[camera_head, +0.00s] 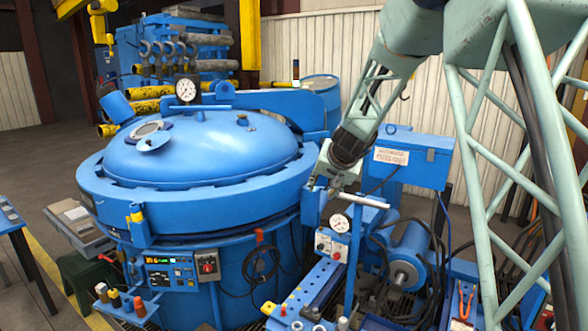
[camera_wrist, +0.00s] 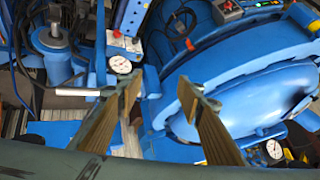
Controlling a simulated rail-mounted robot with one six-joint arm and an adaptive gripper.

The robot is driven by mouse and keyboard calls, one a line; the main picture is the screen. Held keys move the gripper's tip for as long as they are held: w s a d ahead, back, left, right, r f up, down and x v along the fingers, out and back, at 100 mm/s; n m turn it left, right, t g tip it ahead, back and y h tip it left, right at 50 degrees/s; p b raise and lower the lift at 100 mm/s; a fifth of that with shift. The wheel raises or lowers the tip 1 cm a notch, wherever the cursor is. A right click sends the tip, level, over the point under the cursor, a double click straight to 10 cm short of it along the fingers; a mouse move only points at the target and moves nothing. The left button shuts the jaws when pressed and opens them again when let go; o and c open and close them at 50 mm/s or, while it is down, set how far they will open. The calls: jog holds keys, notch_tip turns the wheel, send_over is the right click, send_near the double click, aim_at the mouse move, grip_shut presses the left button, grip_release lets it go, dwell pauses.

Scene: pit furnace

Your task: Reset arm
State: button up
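My gripper (camera_head: 328,183) hangs at the end of my pale green arm in the head view. It is beside the right rim of the blue furnace lid (camera_head: 215,150), close above a horizontal light bar (camera_head: 362,198) on a blue post. In the wrist view my gripper (camera_wrist: 162,88) has its two fingers spread wide with nothing held between them. The lid's curved rim (camera_wrist: 188,92) lies behind the right finger. The bar's pale end (camera_wrist: 92,92) shows left of the left finger. I cannot tell whether the gripper touches the bar or post.
A white pressure gauge (camera_head: 340,222) sits just below the bar; another gauge (camera_head: 186,90) stands behind the lid. A blue box with a sign (camera_head: 412,160) and a motor (camera_head: 405,262) stand right. A control panel (camera_head: 170,272) is on the furnace front. Open floor shows at left.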

jog(key=s+d+r+n+g+b, duration=0.15)
jog(key=s+r, duration=0.25)
jog(key=s, duration=1.2)
jog(key=s+d+r+n+g+b, duration=0.1)
jog(key=s+r+b, duration=0.3)
jog(key=s, duration=1.1)
jog(key=s+d+f+b, duration=0.1)
jog(key=s+d+f, duration=0.1)
jog(key=s, duration=1)
jog(key=s+d+f+g+h+b, duration=0.1)
jog(key=s+d+f+b, duration=0.1)
jog(key=s, duration=1.1)
jog(key=s+d+f+g+b, duration=0.1)
jog(key=s+d+f, duration=0.2)
jog(key=s, duration=1)
jog(key=shift+d+f+n+h+b, duration=0.35)
jog(key=shift+d+f+h+b, duration=0.05)
jog(key=shift+d, duration=0.3)
